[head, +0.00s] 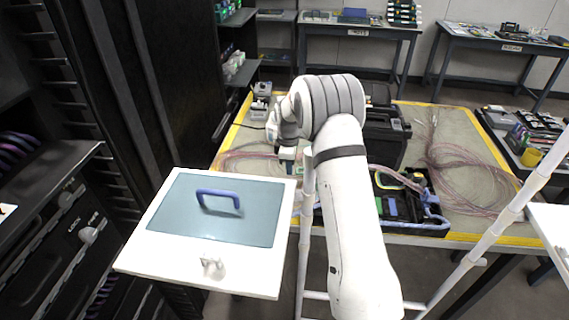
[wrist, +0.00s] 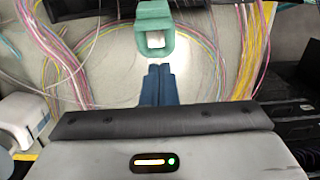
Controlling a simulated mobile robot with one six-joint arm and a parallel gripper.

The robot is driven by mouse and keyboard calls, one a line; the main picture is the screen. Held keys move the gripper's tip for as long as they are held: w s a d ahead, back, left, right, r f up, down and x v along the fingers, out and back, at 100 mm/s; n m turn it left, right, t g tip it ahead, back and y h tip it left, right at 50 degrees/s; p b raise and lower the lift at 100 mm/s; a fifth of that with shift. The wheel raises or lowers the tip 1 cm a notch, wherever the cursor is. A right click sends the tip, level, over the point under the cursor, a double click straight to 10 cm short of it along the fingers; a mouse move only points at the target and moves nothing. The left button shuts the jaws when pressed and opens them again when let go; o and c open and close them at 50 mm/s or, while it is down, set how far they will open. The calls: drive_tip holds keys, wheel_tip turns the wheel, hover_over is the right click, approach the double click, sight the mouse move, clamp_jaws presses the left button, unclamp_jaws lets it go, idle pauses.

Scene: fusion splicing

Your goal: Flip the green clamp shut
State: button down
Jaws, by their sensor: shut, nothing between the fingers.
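The green clamp (wrist: 155,35) shows at the top middle of the wrist view, as a green frame around a pale opening. My gripper (wrist: 157,68) has two dark blue fingers side by side, shut with nothing between them. The fingertips point at the clamp and appear just short of its near edge. I cannot tell whether they touch it.
Pink and yellow fibre loops lie on the bench (head: 453,133) around the clamp. A white device (wrist: 20,120) stands at the left in the wrist view. A black case (head: 386,137) and an open tool tray (head: 408,207) sit right of my arm.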

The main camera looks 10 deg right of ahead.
drive_tip(key=shift+s+d, duration=0.1)
drive_tip(key=shift+d, duration=0.1)
drive_tip(key=shift+d, duration=0.5)
drive_tip(key=shift+a, duration=0.4)
drive_tip(key=shift+a+r+y+b, duration=0.15)
drive_tip(key=shift+y+b, duration=0.15)
drive_tip(key=shift+b, duration=0.05)
drive_tip(key=shift+d, duration=0.25)
drive_tip(key=shift+d+r+y+b, duration=0.1)
drive_tip(key=shift+d+y+b, duration=0.1)
drive_tip(key=shift+y+b, duration=0.2)
